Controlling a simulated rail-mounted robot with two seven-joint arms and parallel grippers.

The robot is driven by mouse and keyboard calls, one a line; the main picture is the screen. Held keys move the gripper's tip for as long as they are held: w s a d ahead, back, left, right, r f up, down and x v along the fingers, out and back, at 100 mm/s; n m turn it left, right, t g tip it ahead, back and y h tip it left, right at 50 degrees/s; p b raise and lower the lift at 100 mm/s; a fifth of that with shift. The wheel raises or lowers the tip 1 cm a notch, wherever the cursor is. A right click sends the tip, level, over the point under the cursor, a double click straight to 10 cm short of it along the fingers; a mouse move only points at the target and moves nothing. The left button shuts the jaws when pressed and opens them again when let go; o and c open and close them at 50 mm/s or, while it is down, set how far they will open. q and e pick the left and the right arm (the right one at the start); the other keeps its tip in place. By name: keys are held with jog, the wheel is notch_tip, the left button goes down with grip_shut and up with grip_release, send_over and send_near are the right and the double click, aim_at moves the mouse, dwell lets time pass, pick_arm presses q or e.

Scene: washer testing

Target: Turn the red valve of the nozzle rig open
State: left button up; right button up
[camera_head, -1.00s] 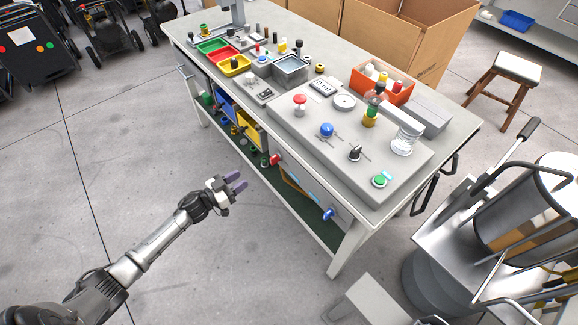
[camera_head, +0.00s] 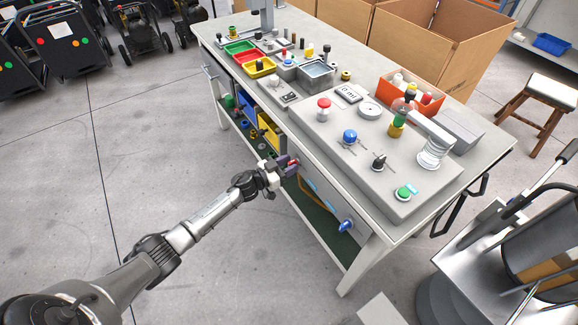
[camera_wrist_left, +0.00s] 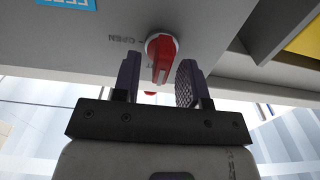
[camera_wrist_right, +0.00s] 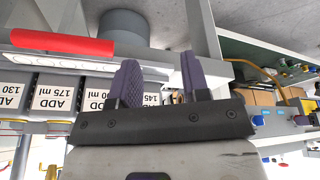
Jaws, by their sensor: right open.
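The red valve (camera_wrist_left: 162,58) sits on the front panel of the nozzle rig (camera_wrist_left: 85,40) in the left wrist view, next to an OPEN label. Its handle points toward my gripper. My left gripper (camera_wrist_left: 158,80) is open, with one finger on each side of the valve handle and visible gaps to both. In the head view my left gripper (camera_head: 285,165) is at the bench front, and the red valve (camera_head: 293,162) is mostly hidden by the fingers. My right gripper (camera_wrist_right: 158,82) is open and empty in the right wrist view; it is outside the head view.
A blue valve (camera_head: 346,225) sticks out of the same bench front to the right. The control box (camera_head: 330,145) with a red button and knobs stands on the bench top. Right wrist view: a red bar (camera_wrist_right: 62,42) and labelled boxes lie near the right gripper.

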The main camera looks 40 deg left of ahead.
pick_arm(q)
jog(key=shift+w, duration=0.1)
grip_shut()
dwell(0.4)
jog(key=shift+d, duration=0.1)
jog(key=m, duration=0.3)
jog(key=shift+d+p, duration=0.1)
jog(key=shift+p, duration=0.25)
jog(key=m, duration=0.4)
jog(key=shift+d+f, duration=0.15)
jog(key=m, duration=0.3)
jog(key=m+b, duration=0.1)
jog(key=m, duration=0.3)
jog(key=m+b, duration=0.1)
jog(key=m, duration=0.2)
jog(key=shift+d+f+m, duration=0.15)
jog(key=shift+f+m, duration=0.2)
jog(key=shift+m, duration=0.05)
